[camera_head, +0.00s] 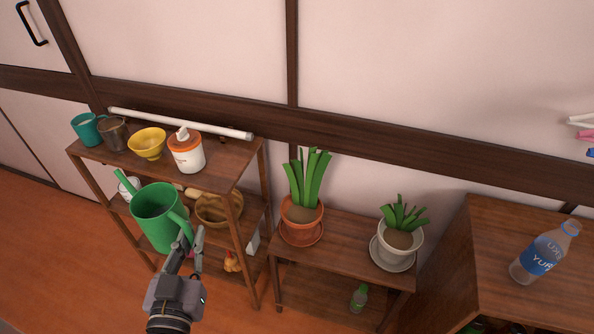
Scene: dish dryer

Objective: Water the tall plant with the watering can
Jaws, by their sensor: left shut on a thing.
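The green watering can (160,215) is in front of the wooden shelf at the left, held above the floor, its spout pointing up and left. My left gripper (190,238) is shut on the can's handle at its right side. The tall plant (308,178), with long upright green leaves, stands in a terracotta pot (302,213) on a low wooden bench, right of the can and apart from it. A shorter plant (403,217) in a white pot stands on the same bench. My right gripper is not in view.
The wooden shelf (225,170) holds a teal cup (87,130), a yellow bowl (147,144) and a white and orange container (187,153). A water bottle (543,254) stands on a cabinet (490,218) at the right. Bare bench top lies between the two plants.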

